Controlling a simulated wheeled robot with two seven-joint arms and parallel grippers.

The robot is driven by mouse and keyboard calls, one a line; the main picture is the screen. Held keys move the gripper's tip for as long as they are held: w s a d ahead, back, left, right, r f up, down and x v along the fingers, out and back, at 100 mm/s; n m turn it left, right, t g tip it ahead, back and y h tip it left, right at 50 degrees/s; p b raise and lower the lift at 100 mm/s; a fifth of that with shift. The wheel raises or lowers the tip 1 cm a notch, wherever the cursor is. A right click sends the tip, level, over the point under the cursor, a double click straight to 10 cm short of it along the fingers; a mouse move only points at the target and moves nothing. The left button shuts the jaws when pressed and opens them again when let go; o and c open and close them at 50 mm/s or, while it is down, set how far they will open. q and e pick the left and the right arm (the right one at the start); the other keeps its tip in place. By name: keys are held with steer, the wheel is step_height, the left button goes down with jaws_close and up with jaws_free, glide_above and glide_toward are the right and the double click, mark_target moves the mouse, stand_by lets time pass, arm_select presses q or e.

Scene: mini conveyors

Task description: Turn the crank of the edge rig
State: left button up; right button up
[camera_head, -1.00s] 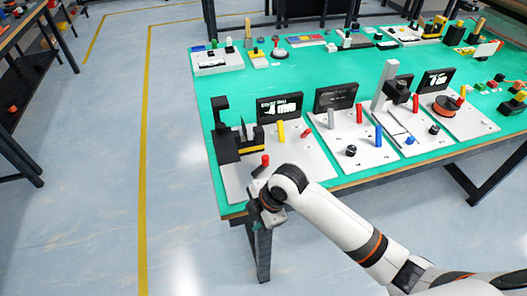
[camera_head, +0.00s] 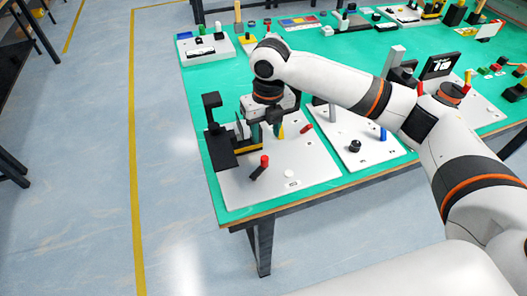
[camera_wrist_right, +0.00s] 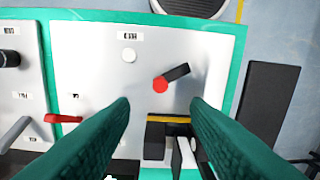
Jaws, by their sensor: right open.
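The edge rig is the white board (camera_head: 305,165) at the table's near left corner, with a black bracket and a short yellow-edged conveyor. Its crank (camera_head: 260,168) is a black arm with a red knob, tilted on the board's front part. My right gripper (camera_head: 265,130) hangs over the rig, behind the crank and close to the conveyor. In the right wrist view its two green fingers (camera_wrist_right: 161,102) are spread wide and empty. The crank's red knob (camera_wrist_right: 160,86) shows beyond the fingertips, between their lines. My left gripper is out of view.
A white button (camera_head: 289,174) sits beside the crank. A yellow post (camera_head: 281,131) and a red lever (camera_head: 306,129) stand close to my gripper. The neighbouring board (camera_head: 355,130) carries a black knob and a blue post. The floor at left is open.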

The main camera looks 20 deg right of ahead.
glide_above(265, 158)
step_height(265, 158, down, 6)
steer(key=shift+d+r, duration=0.1)
steer(key=shift+r, duration=0.15)
step_height(265, 158, down, 4)
steer(key=shift+w+r+p, duration=0.1)
steer(key=shift+r+p, duration=0.1)
steer(key=shift+p, duration=0.25)
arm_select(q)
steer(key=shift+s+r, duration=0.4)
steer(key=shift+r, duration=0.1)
arm_select(e)
steer(key=shift+f, duration=0.5)
jaws_close()
steer(key=shift+r, duration=0.1)
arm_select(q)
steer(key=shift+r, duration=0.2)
